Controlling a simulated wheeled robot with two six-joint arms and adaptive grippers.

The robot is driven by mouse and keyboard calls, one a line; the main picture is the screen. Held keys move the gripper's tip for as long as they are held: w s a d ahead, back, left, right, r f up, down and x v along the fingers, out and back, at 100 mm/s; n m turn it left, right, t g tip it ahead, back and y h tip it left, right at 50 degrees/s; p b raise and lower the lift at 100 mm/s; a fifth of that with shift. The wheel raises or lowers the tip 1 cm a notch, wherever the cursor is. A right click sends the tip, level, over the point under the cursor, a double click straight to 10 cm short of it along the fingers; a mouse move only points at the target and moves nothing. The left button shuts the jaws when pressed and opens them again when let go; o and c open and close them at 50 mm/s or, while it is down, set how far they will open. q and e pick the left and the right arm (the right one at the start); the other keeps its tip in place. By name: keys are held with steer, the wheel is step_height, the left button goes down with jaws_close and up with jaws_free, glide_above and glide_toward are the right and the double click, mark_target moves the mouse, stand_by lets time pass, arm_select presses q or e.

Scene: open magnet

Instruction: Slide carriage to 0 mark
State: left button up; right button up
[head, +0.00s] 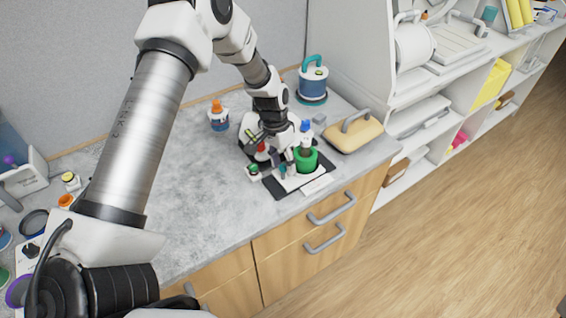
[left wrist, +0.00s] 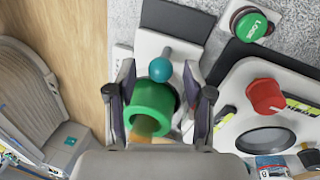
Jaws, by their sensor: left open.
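The carriage seems to be the pale plate (left wrist: 187,34) with a green ring (left wrist: 153,104) and a small teal knob (left wrist: 160,69) on a grey stem. In the head view the green ring (head: 306,160) stands on a dark base (head: 274,188) near the counter's front edge. My left gripper (left wrist: 160,72) is open, with one finger on each side of the ring and knob; I cannot tell whether they touch. In the head view my left gripper (head: 285,150) reaches down over the device and hides part of it. I can read no 0 mark.
A round green LOCK button (left wrist: 252,25) and a housing with a red knob (left wrist: 265,95) lie to the right in the wrist view. The counter's middle (head: 200,190) is clear.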

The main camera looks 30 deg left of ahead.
arm_select(q)
step_height(320, 180, up, 12)
steer(key=a, duration=0.2)
steer(key=shift+w+a+f, duration=0.15)
steer(key=shift+w, duration=0.1)
